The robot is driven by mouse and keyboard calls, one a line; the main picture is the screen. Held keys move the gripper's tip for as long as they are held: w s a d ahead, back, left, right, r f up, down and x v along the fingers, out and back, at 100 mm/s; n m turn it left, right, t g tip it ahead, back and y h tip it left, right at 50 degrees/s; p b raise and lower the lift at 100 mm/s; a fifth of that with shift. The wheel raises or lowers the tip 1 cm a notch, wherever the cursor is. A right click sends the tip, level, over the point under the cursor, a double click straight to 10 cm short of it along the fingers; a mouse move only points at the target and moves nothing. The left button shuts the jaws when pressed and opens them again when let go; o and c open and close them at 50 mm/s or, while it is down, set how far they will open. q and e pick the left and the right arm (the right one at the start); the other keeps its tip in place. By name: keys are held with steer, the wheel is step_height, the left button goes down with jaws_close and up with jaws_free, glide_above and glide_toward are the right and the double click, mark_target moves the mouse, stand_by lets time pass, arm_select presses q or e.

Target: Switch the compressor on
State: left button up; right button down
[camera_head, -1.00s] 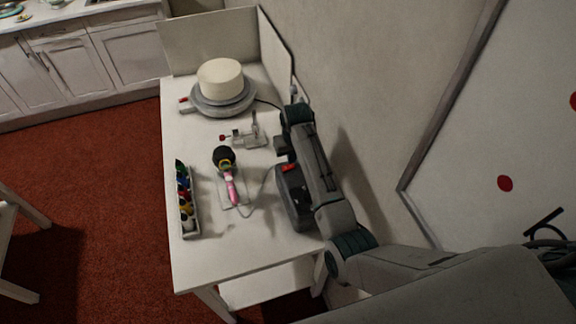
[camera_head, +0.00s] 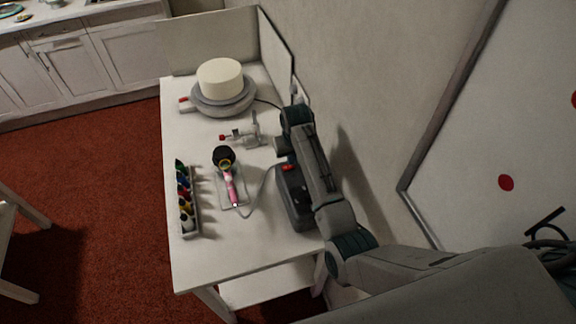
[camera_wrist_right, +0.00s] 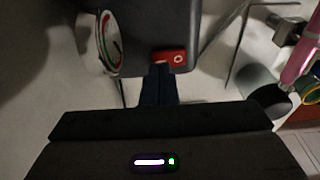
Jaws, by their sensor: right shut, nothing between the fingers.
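The compressor (camera_head: 293,205) is a dark box at the right edge of the white table, partly behind my right arm. In the right wrist view, its dark body (camera_wrist_right: 190,20) carries a red rocker switch (camera_wrist_right: 178,57) with a white ring mark at its right end. A round white gauge (camera_wrist_right: 108,40) is left of the switch. My right gripper (camera_wrist_right: 160,72) is shut and empty, its fingertips at the switch's left part and covering some of it. I cannot tell whether they press it. In the head view the right gripper (camera_head: 284,150) is beside the compressor. My left gripper is out of view.
A pink airbrush (camera_head: 230,187) rests on a stand left of the compressor, with a hose between them. A bottle rack (camera_head: 194,215) stands at the table's left edge. A white cake (camera_head: 220,79) sits on a turntable behind. The wall is close on the right.

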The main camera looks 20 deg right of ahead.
steer(key=shift+f, duration=0.6)
steer(key=shift+r, duration=0.1)
steer(key=shift+r+p, duration=0.65)
steer(key=shift+r, duration=2.8)
steer(key=shift+f, duration=0.1)
